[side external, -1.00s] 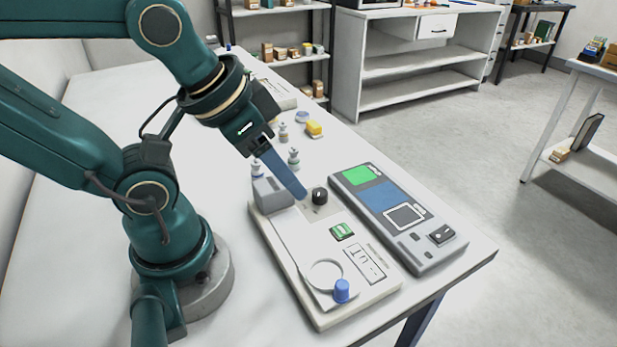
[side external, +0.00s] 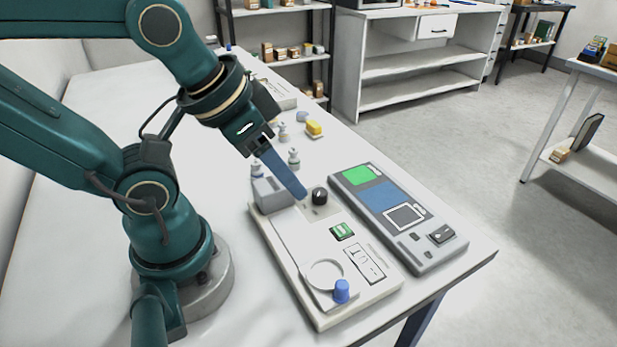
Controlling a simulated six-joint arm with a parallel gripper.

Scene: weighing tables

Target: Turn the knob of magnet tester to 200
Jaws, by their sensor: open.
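The white tester panel (side external: 290,262) lies flat on the table and carries a small black knob (side external: 319,196) near its far right corner. A pale mark shows on the knob, but its setting and any scale numbers are too small to read. The gripper is open and holds nothing visible.
The panel also has a grey block (side external: 271,194), a green display (side external: 342,231), a ring (side external: 324,275) and a blue cap (side external: 341,291). A grey instrument (side external: 395,215) stands close on the right.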

